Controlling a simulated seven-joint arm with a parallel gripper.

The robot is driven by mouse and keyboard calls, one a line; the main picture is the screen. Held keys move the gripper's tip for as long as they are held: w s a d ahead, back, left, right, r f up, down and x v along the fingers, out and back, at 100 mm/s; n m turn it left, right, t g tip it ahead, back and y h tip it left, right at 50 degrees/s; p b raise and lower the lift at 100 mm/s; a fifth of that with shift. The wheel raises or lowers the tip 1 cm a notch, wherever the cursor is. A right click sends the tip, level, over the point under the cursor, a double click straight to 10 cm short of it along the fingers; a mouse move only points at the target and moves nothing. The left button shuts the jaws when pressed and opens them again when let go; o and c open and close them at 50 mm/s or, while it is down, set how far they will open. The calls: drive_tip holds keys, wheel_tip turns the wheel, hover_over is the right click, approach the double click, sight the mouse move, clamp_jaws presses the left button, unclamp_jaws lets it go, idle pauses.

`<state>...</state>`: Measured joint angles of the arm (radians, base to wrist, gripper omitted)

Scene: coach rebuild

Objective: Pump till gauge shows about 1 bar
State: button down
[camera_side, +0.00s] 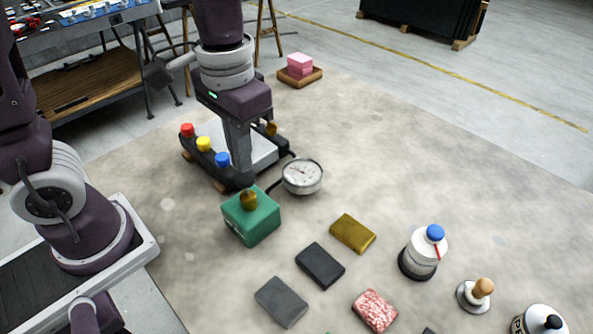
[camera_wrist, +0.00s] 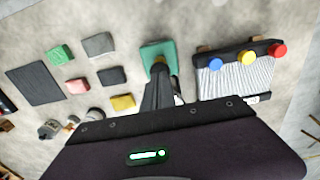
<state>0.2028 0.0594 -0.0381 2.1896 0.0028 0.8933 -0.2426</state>
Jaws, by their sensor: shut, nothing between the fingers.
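A round, white-faced gauge (camera_side: 302,174) lies on the floor right of my gripper in the side view. A dark hose or lead runs from it, and its needle is too small to read. A green box (camera_side: 252,222) with a brass knob (camera_side: 249,200) on top stands in front of it. The green box (camera_wrist: 151,52) also shows just beyond my fingertips in the wrist view. My gripper (camera_side: 241,165) is shut and empty, pointing down. In the side view it overlaps a ribbed grey-white panel (camera_side: 212,128); its height above that is unclear. I cannot tell which thing is the pump.
Red (camera_side: 187,130), yellow (camera_side: 204,144) and blue (camera_side: 222,159) knobs line a black bar by the panel. Several small blocks, a white bottle (camera_side: 424,252) and a wooden-handled stamp (camera_side: 477,294) lie at the front right. A pink block (camera_side: 300,62) sits on a tray behind.

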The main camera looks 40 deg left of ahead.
sight(244, 175)
drive_tip(key=shift+f, duration=0.1)
idle(0.3)
drive_tip(key=shift+f, duration=1.95)
drive_tip(key=shift+r, duration=2.05)
